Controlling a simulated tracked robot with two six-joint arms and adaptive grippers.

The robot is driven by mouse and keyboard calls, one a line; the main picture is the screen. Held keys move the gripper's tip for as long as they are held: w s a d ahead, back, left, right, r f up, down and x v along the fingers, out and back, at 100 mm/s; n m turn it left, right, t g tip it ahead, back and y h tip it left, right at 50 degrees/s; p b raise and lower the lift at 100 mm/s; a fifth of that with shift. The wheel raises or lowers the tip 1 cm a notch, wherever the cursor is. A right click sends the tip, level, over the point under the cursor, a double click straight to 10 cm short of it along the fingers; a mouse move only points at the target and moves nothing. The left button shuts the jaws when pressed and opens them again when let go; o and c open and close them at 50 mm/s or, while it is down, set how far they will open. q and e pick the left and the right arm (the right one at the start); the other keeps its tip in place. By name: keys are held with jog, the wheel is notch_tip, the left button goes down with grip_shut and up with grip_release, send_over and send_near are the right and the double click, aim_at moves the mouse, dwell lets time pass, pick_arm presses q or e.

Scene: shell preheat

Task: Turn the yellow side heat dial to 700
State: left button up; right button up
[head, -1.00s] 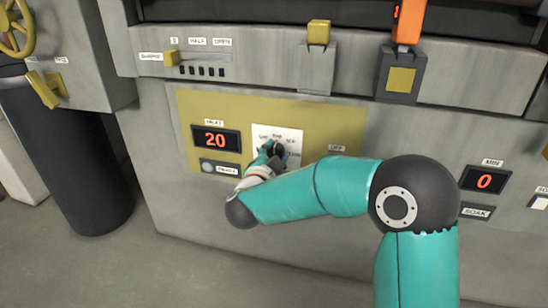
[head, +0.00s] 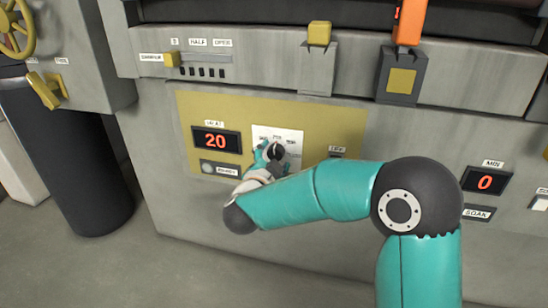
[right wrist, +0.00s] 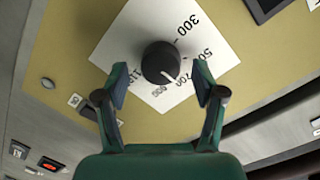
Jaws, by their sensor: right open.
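The heat dial is a black round knob (right wrist: 161,62) on a white scale plate (head: 291,135) set in the yellow panel (head: 345,120). In the right wrist view the plate shows 300, 500, 700 and further numbers. A pale pointer mark on the knob's edge faces the lower right, toward the 700 side; its exact reading is unclear. The heat display (head: 216,140) reads 20. My right gripper (right wrist: 162,92) is open, its fingers on either side below the knob, apart from it. In the head view the right gripper (head: 268,153) partly hides the dial. My left gripper is not in view.
A round button (head: 208,168) sits below the heat display. A second display (head: 484,181) at right reads 0. A slider (head: 172,59) and a yellow-topped latch (head: 319,34) are above the panel. A dark cylinder (head: 75,160) stands at left.

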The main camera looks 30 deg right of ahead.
jog(key=v, duration=1.1)
jog(key=s+a+f+n+t+p, duration=0.1)
jog(key=s+a+f+n+p, duration=0.2)
jog(key=n+p, duration=0.5)
jog(key=w+d+r+n+b, duration=0.1)
jog(key=w+d+b, duration=0.4)
jog(key=w+d, duration=0.6)
jog(key=shift+d+n+t, duration=0.3)
jog(key=shift+d+n, duration=0.2)
jog(key=shift+n, duration=0.2)
